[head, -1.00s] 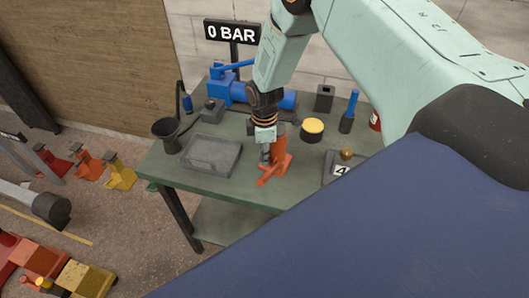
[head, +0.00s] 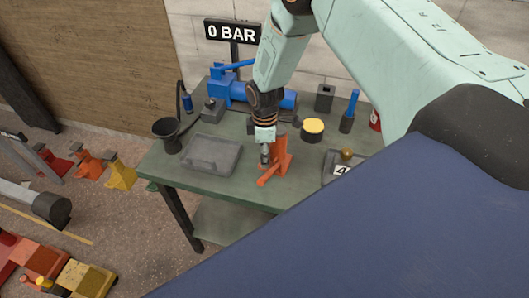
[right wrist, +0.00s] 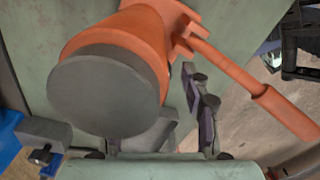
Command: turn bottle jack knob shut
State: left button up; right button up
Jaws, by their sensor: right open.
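The orange bottle jack (head: 281,150) stands on the green bench in the head view, its orange handle socket (head: 268,180) pointing to the front left. My right gripper (head: 265,162) points down at the jack's left side, open. In the right wrist view the jack's orange body (right wrist: 150,40) and round grey top (right wrist: 105,92) fill the upper left. The orange lever (right wrist: 250,85) runs to the lower right. My right gripper's fingers (right wrist: 183,110) are close beside the body. I cannot make out the knob in either view. My left gripper is not in view.
A sign (head: 231,33) reads 0 BAR. Orange and yellow stands (head: 120,175) are on the floor.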

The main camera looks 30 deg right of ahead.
notch_tip(320, 180, up, 12)
dwell(0.5)
jog(key=shift+c, duration=0.3)
jog(key=shift+f, duration=0.2)
jog(key=shift+c, duration=0.9)
notch_tip(320, 180, down, 4)
jog(key=n+b, duration=0.4)
jog(key=b, duration=0.3)
jog(key=shift+c, duration=0.3)
jog(key=shift+f+n+b, duration=0.15)
jog(key=shift+n+b, duration=0.2)
jog(key=shift+n, duration=0.05)
notch_tip(320, 180, down, 7)
jog(key=shift+f, duration=0.1)
